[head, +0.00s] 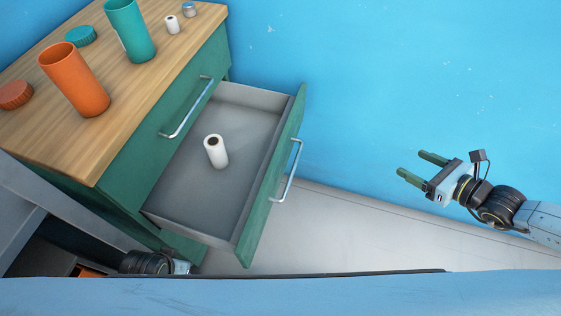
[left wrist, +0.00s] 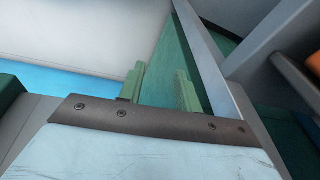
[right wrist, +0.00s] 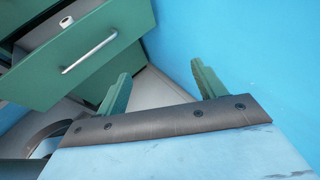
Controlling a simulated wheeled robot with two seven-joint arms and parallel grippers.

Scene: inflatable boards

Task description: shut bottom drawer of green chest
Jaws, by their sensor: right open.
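The green chest (head: 125,185) with a wooden top stands at the left of the head view. Its open drawer (head: 180,195), below a closed one, is pulled far out and holds a white roll (head: 215,151). The drawer front has a metal handle (head: 290,170), also seen in the right wrist view (right wrist: 90,52). My right gripper (head: 416,168) is open and empty, well right of the drawer front. My left gripper (left wrist: 162,88) shows in its wrist view, fingers apart, with a green panel between or behind them; I cannot tell whether they touch it.
An orange cup (head: 75,80), a teal cup (head: 130,32), two lids and small items stand on the chest top. A blue wall (head: 400,70) is behind. The floor (head: 330,220) between the drawer and my right gripper is clear.

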